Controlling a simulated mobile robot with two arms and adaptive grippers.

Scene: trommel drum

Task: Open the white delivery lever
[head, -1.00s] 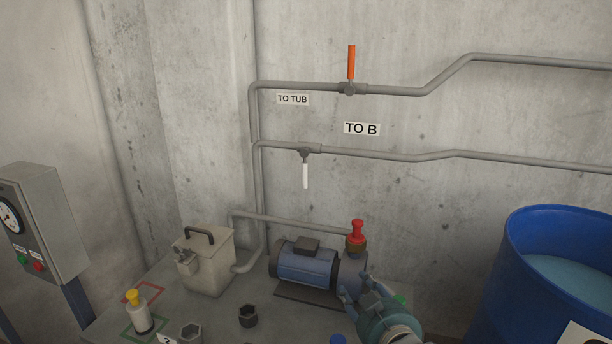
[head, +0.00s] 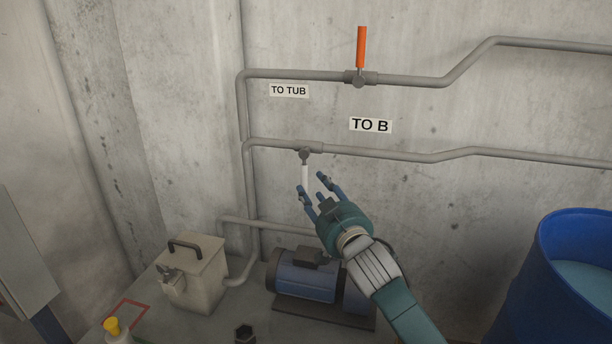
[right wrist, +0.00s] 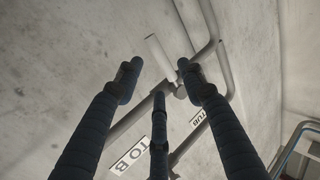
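The white delivery lever (head: 305,175) hangs straight down from its valve on the lower pipe, below the "TO B" label (head: 370,125). My right gripper (head: 315,185) is raised in front of the wall, its fingers spread open and pointing up at the lever. In the head view one fingertip overlaps the lever's lower end; I cannot tell whether it touches. In the right wrist view the white lever (right wrist: 160,55) shows beyond and between the open fingers (right wrist: 160,85). Nothing is held. My left gripper is not in view.
An orange lever (head: 361,47) stands upright on the upper pipe, near the "TO TUB" label (head: 289,90). Below are a blue pump (head: 305,278), a beige canister (head: 195,275) and a yellow-capped bottle (head: 115,330). A blue barrel (head: 545,270) stands at the right.

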